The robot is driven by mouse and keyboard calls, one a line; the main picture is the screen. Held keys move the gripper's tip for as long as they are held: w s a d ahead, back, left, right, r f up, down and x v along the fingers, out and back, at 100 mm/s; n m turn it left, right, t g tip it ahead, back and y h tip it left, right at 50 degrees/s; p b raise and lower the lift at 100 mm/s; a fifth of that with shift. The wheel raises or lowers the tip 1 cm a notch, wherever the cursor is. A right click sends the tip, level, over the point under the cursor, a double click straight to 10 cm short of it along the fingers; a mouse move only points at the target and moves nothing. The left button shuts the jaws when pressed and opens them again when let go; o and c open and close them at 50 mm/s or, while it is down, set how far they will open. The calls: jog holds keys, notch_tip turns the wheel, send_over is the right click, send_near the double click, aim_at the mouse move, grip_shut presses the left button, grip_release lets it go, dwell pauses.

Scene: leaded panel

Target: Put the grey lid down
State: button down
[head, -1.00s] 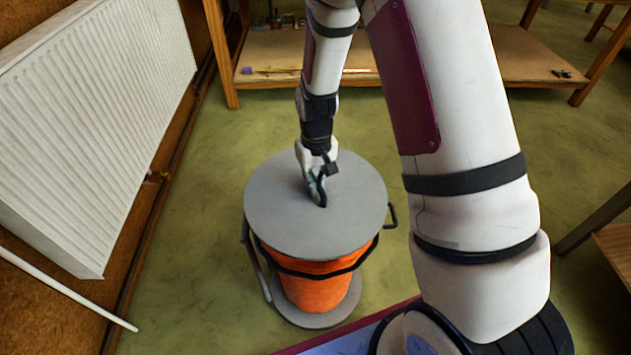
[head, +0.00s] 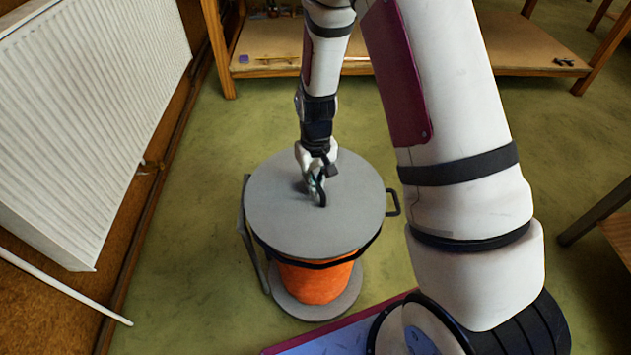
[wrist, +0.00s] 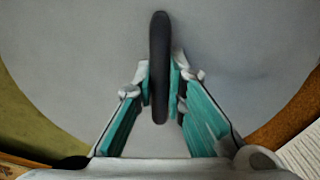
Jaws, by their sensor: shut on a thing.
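The grey lid (head: 285,225) is a wide round disc with a black upright handle (wrist: 159,70) in its middle. In the head view it is level over the orange bin (head: 318,283), hiding the bin's mouth. I cannot tell whether it touches the rim. My gripper (head: 319,192) is above the lid's middle, its fingers shut on the handle. In the wrist view, the teal-padded fingers of my gripper (wrist: 160,88) press the handle from both sides.
A white radiator (head: 80,130) lines the left wall, with a white pipe (head: 65,287) below it. A wooden bench with a low shelf (head: 420,55) stands at the back. Green floor (head: 195,220) is open around the bin.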

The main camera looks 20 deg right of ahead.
jog(key=shift+f, duration=0.25)
jog(key=c, duration=1.6)
grip_release()
jog(key=shift+o, duration=0.2)
jog(key=shift+r, duration=0.1)
jog(key=s+r, duration=0.2)
jog(key=r, duration=0.8)
jog(key=s+r, duration=0.3)
jog(key=r, duration=0.7)
jog(key=s+r, duration=0.4)
jog(key=s, duration=0.5)
jog(key=s+r, duration=0.3)
jog(key=s, duration=0.6)
jog(key=s+r, duration=0.4)
jog(key=s, duration=0.5)
notch_tip(320, 180, up, 24)
jog(key=t+p, duration=0.4)
jog(key=p, duration=1.9)
jog(key=shift+d+r+m, duration=0.15)
jog(key=shift+r+m, duration=0.05)
jog(key=shift+m, duration=0.2)
